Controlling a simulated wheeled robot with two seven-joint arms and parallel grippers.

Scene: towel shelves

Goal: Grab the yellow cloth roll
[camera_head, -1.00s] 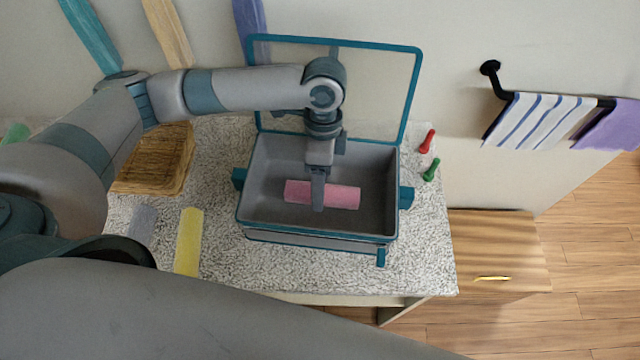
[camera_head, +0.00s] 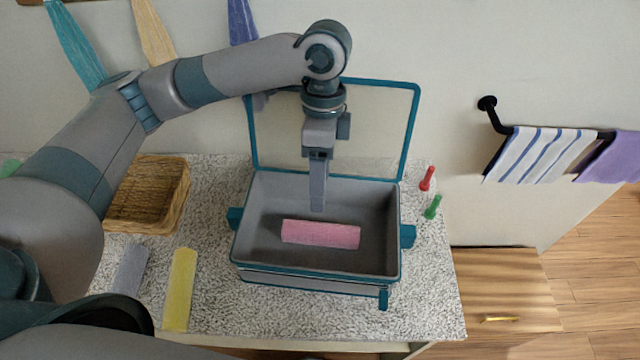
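The yellow cloth roll (camera_head: 180,290) lies on the speckled countertop, left of the grey bin. My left gripper (camera_head: 317,208) points down above the open bin, well to the right of the yellow roll, and holds nothing that I can see. Its fingers are seen edge-on, so their opening cannot be made out. A pink roll (camera_head: 320,234) lies on the bin floor, below and apart from the fingertips. My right gripper is not in view.
The grey bin (camera_head: 240,225) has teal edges and a raised lid. A grey roll (camera_head: 130,268) lies left of the yellow one. A wicker basket (camera_head: 150,195) stands behind them. Red (camera_head: 427,178) and green (camera_head: 433,207) bottles stand right of the bin. Striped and purple towels hang at right.

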